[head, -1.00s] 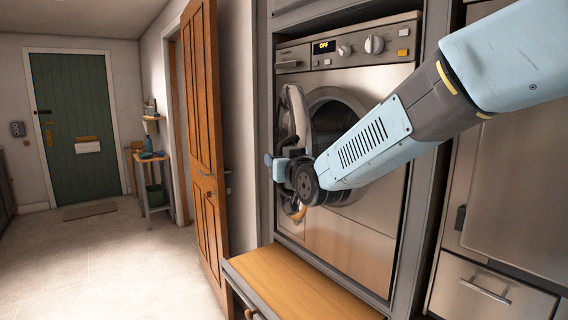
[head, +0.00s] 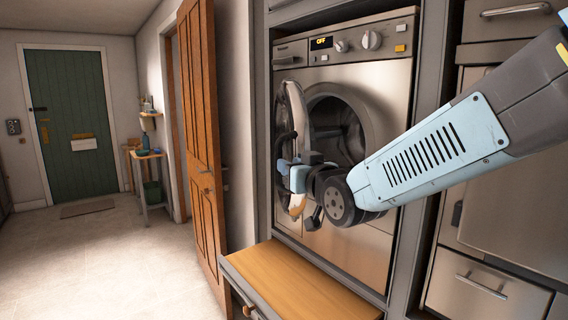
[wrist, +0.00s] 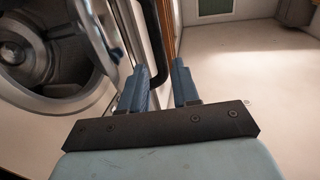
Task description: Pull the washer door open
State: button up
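The washer (head: 345,75) stands in a tall surround above the bench. Its round door (head: 282,115) is swung well out to the left and is seen nearly edge-on in the head view. The dark drum opening (head: 335,130) is uncovered. My gripper (head: 286,167) is at the lower part of the door, on its drum side. In the wrist view my gripper (wrist: 160,72) has its two blue fingers apart, with a gap between them. The dark door edge or handle (wrist: 155,45) runs down toward this gap; I cannot tell whether it touches a finger. The drum (wrist: 40,45) shows at the left.
A wooden bench top (head: 300,285) lies below the washer. A brown wooden door (head: 200,140) stands open to the left. Metal cabinet fronts (head: 490,230) are on the right. The pale floor (head: 110,260) at the left is clear.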

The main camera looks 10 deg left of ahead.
jog(key=shift+v, duration=2)
jog(key=shift+c, duration=0.3)
jog(key=shift+w+r, duration=0.1)
jog(key=shift+w, duration=0.15)
jog(key=c, duration=0.3)
jog(key=w+m+g, duration=0.1)
jog(key=w+r+m+g+h, duration=0.1)
jog(key=w+m+h, duration=0.1)
jog(key=shift+a+r+g, duration=0.25)
jog(key=shift+a+g, duration=0.05)
jog(key=shift+g, duration=0.1)
grip_shut()
jog(key=s+d+r+m+g+h, duration=0.1)
jog(key=d+r+m+g+h, duration=0.3)
jog(key=r+m+g, duration=0.15)
jog(key=a+r+x, duration=0.1)
jog(key=a+x, duration=0.1)
jog(key=x, duration=0.9)
jog(key=shift+a+f, duration=0.3)
jog(key=shift+a, duration=0.1)
